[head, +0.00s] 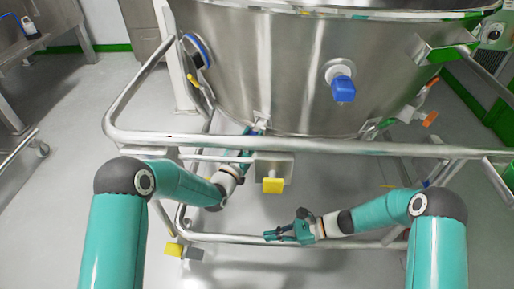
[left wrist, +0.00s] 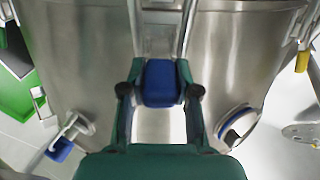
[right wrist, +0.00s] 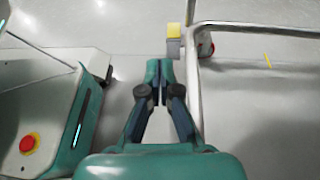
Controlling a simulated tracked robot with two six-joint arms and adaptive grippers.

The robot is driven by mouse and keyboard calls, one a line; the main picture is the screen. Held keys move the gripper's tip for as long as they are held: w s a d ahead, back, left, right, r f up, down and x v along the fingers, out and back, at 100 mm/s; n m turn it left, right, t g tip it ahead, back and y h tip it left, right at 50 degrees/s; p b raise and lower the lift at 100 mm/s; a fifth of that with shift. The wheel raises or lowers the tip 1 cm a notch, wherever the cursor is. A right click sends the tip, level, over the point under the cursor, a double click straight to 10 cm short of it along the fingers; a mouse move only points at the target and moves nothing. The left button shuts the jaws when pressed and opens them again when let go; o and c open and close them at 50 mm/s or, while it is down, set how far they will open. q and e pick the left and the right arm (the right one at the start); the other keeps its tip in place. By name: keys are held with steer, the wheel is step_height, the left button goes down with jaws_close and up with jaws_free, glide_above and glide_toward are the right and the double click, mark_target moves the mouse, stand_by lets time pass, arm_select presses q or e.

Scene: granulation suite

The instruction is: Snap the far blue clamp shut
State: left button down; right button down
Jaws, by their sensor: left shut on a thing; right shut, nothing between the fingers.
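My left gripper (head: 250,138) is under the lower edge of the steel vessel, partly behind the frame rail in the head view. In the left wrist view the left gripper (left wrist: 160,95) is shut on a blue block (left wrist: 160,83), which looks like the blue clamp's handle. It sits below a steel bracket on the vessel wall. Whether the clamp is latched cannot be told. My right gripper (head: 285,234) is shut and empty beside the lower frame rail. The right wrist view shows its fingers (right wrist: 159,75) together with nothing between them.
The steel vessel (head: 265,65) stands in a tubular frame whose upper rail (head: 330,148) crosses in front of my left gripper. A blue knob (head: 343,89) and a blue-rimmed port (head: 197,50) are on the vessel. A yellow pedal (head: 272,186) hangs near the middle.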

arm_select(q)
steer(key=shift+w+a+r, duration=0.1)
steer(key=shift+r, duration=0.1)
arm_select(e)
steer(key=w+d+r+m+t+y, duration=0.2)
steer(key=w+r+t+y, duration=0.15)
steer(key=w, duration=0.55)
steer(key=w+d+r+m+t+y, duration=0.1)
steer(key=w+r+m+t+y, duration=0.1)
steer(key=w+r+t, duration=0.5)
steer(key=w+a+r+g, duration=0.2)
steer(key=w+a+r, duration=0.2)
steer(key=a, duration=0.4)
steer(key=shift+w+a, duration=0.4)
steer(key=shift+w, duration=0.3)
